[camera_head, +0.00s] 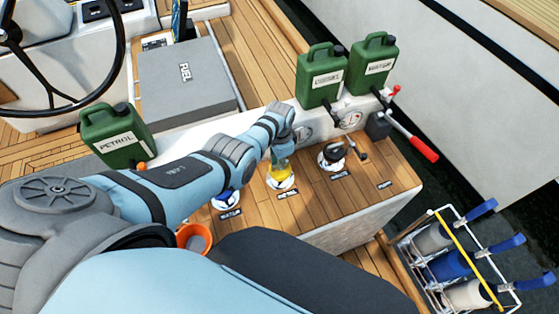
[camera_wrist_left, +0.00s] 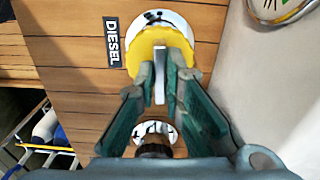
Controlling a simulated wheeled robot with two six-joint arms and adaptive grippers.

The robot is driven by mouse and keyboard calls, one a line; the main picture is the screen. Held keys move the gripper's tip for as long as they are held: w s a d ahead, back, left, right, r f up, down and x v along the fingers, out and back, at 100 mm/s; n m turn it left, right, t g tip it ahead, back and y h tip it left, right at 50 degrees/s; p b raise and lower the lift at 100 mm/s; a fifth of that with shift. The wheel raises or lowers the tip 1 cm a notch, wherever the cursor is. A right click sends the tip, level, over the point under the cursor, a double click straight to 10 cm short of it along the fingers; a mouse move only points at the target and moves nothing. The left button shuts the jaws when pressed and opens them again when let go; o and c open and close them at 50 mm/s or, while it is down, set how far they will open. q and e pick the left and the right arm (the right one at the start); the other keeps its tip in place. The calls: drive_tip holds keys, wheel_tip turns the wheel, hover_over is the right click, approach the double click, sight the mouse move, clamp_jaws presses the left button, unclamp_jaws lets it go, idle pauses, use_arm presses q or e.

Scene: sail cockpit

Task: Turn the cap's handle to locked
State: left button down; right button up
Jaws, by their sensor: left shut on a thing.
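The yellow cap (camera_head: 282,176) sits in a white ring on the teak deck top, beside a DIESEL label (camera_wrist_left: 112,42). It also shows in the left wrist view (camera_wrist_left: 152,52). A thin grey handle (camera_wrist_left: 160,84) stands up from the cap. My left gripper (camera_wrist_left: 160,76) reaches down over the cap and is shut on this handle, with a finger on each side. In the head view the left gripper (camera_head: 281,150) hides part of the cap and its handle. I cannot read any locked mark. My right gripper is not in view.
A black-topped fitting (camera_head: 332,155) with a crank stands right of the yellow cap; a blue cap (camera_head: 226,197) lies left. Green jerrycans (camera_head: 320,76) stand behind, and a red-handled lever (camera_head: 424,149) juts out at right. An orange-rimmed cup (camera_head: 194,238) is near the front.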

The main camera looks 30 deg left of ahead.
use_arm(q)
drive_tip(key=shift+m, duration=0.5)
drive_tip(key=shift+d, duration=0.1)
drive_tip(key=c, duration=1.7)
unclamp_jaws()
drive_tip(key=shift+f, duration=0.1)
wheel_tip(320, 180, up, 12)
drive_tip(key=shift+r, duration=0.1)
